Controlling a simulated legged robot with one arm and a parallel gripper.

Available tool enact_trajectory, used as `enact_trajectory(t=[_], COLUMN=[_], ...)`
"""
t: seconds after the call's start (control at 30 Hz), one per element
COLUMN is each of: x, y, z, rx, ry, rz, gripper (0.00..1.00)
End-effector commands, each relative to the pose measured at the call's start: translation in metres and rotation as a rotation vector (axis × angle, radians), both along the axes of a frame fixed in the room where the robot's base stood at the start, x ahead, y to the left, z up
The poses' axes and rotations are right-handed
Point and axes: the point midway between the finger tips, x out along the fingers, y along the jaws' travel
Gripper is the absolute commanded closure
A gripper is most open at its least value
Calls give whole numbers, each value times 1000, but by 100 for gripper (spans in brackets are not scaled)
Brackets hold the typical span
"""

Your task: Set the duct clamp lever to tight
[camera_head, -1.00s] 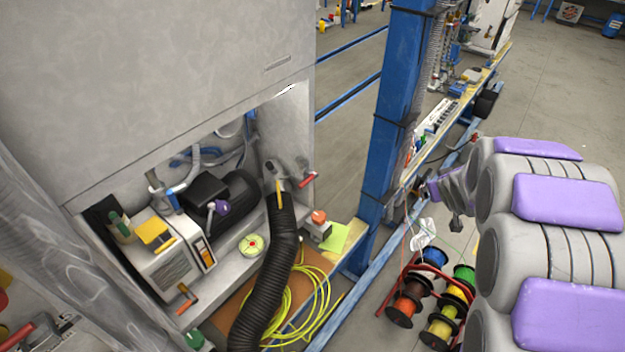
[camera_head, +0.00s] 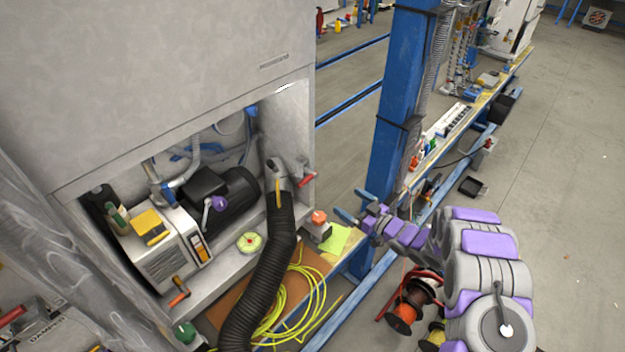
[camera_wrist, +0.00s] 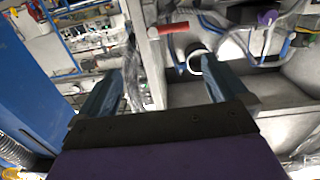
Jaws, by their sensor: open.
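The black ribbed duct (camera_head: 270,265) rises to a grey collar (camera_head: 277,168) on the cabinet's right inner wall. A thin yellow lever (camera_head: 278,192) lies along the duct's top end and looks like the clamp lever. A red handle (camera_head: 304,180) sticks out at the cabinet's right edge, right of the duct; a red handle (camera_wrist: 168,28) also shows in the wrist view, beyond the fingers. My gripper (camera_head: 354,206) is open and empty, outside the cabinet, to the right of the duct and handle. Its spread fingers show in the wrist view (camera_wrist: 163,72); the yellow lever is not clear there.
A blue post (camera_head: 390,125) stands close behind my gripper. A red-topped box (camera_head: 318,228), a green note (camera_head: 336,240) and a yellow cable coil (camera_head: 300,295) lie below, near the duct. Cable spools (camera_head: 405,308) stand under my arm. A pump (camera_head: 225,195) sits inside the cabinet.

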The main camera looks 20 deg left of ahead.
Motion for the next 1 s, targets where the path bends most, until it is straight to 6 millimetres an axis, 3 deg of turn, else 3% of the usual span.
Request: enact_trajectory(t=[0.13,0.37,1.0], x=[-8,-1,47], y=[9,33,145], z=[-4,-5,-5], rx=[39,41,44], ry=[2,0,-2], rz=[31,37,34], gripper=[0,0,0])
